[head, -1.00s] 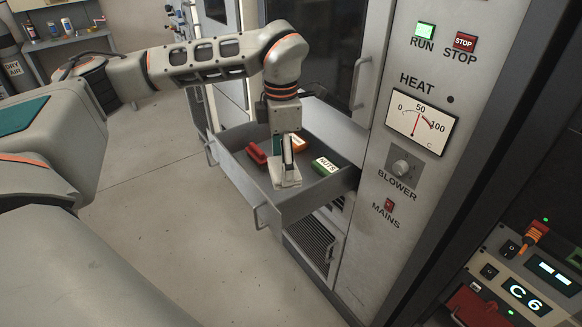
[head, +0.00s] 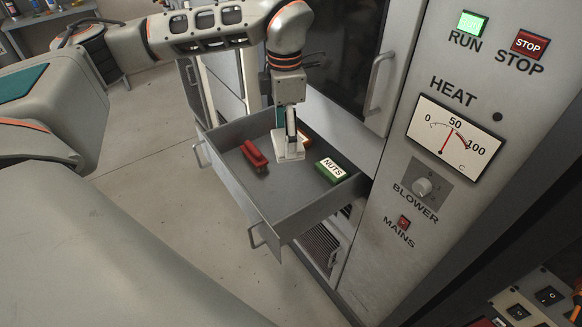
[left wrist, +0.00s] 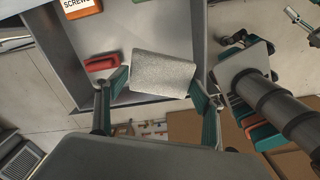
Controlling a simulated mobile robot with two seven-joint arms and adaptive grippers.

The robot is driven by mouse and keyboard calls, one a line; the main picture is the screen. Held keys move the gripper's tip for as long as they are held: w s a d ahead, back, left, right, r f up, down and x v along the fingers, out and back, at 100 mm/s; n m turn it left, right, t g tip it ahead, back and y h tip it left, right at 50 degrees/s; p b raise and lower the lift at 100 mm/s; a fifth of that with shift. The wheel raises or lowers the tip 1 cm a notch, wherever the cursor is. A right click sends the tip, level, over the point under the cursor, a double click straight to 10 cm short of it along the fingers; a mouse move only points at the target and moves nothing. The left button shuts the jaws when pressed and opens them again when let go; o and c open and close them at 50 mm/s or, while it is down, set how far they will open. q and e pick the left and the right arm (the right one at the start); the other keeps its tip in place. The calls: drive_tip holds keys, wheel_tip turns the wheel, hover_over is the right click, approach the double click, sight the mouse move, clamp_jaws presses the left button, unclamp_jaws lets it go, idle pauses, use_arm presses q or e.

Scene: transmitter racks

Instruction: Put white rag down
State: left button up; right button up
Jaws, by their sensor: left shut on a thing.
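The white rag (left wrist: 162,74) is a pale speckled folded piece between the two fingers of my left gripper (left wrist: 160,88) in the left wrist view. In the head view the left gripper (head: 289,146) points down over the open drawer (head: 236,190), and the rag (head: 286,154) shows at its fingertips. The gripper is shut on the rag. I cannot tell whether the rag touches the drawer floor. My right gripper is not in view.
The drawer holds a red item (head: 254,155) left of the rag, an orange box (head: 304,138) partly hidden behind the gripper, and a green NUTS box (head: 330,170) to the right. Bare drawer floor lies in front. A control panel (head: 440,130) stands to the right.

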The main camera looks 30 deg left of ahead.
use_arm(q)
wheel_tip(320, 180, down, 20)
drive_tip(key=shift+r, duration=0.2)
idle(0.4)
drive_tip(key=o, duration=1)
drive_tip(key=shift+f, duration=0.1)
wheel_tip(320, 180, up, 12)
drive_tip(key=shift+r, duration=0.15)
drive_tip(key=shift+s+d, duration=0.1)
